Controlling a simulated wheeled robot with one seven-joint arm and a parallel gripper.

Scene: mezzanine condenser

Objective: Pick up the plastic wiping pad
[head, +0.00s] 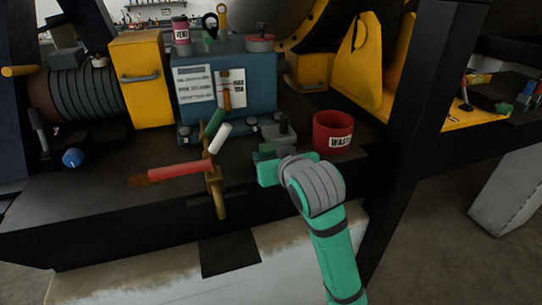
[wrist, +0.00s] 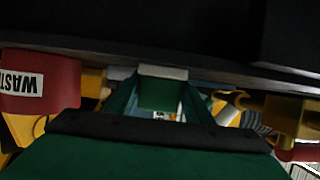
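The plastic wiping pad (wrist: 161,93) shows in the wrist view as a green block with a pale grey strip along its upper edge. It fills the space between the two fingers of my gripper (wrist: 160,98), which press against its sides. In the head view my gripper (head: 268,156) is low over the front of the dark bench, left of the red waste bin. There the fingers and wrist hide most of the pad. I cannot tell whether the pad touches the bench.
The red waste bin (head: 333,132) stands close on the right. A grey block with a dark knob (head: 279,131) is just behind my gripper. A red-handled tool (head: 180,171) and a brass valve piece (head: 216,190) are to the left. The blue box (head: 245,90) stands behind.

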